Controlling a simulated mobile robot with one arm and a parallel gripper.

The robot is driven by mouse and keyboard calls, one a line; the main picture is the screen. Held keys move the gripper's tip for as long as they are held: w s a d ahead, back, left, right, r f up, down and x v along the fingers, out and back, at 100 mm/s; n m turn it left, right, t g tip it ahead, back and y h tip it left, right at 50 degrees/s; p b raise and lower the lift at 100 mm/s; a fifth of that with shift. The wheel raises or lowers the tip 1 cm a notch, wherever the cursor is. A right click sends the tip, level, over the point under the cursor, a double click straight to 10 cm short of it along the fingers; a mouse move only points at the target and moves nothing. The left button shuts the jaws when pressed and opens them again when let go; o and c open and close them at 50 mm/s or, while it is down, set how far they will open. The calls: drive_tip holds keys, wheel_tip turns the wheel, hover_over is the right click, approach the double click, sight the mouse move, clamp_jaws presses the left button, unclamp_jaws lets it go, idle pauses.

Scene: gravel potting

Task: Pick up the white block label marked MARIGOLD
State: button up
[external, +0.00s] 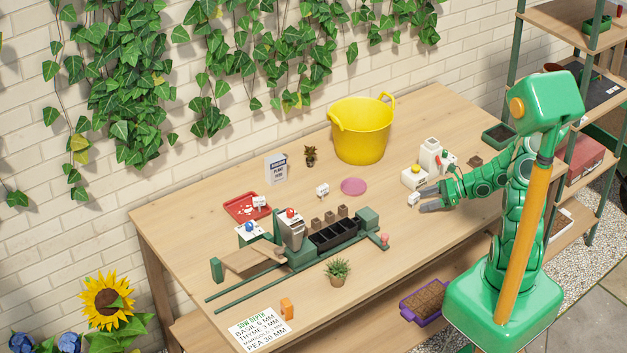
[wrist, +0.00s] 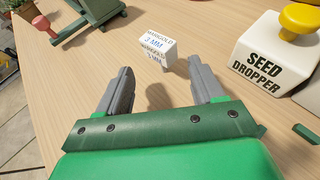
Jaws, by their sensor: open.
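The white block label marked MARIGOLD 3 MM (wrist: 158,46) stands upright on the table just beyond my fingertips in the wrist view. In the external view a small white block label (external: 413,199) stands right by my fingertips. My gripper (wrist: 162,72) is open, with its two grey fingers apart and bare table between them. The label is ahead of the gap, and the fingers appear not to touch it. In the external view my gripper (external: 428,198) is low over the right part of the table.
A white seed dropper (wrist: 262,55) with a yellow knob stands right of the label. Other small white labels (external: 322,191) stand farther left. A green seeding rig (external: 365,222), a pink saucer (external: 354,187) and a yellow tub (external: 362,135) are also on the table (external: 430,260).

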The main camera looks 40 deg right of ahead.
sight(414, 202)
drive_tip(key=shift+x, duration=2.45)
clamp_jaws()
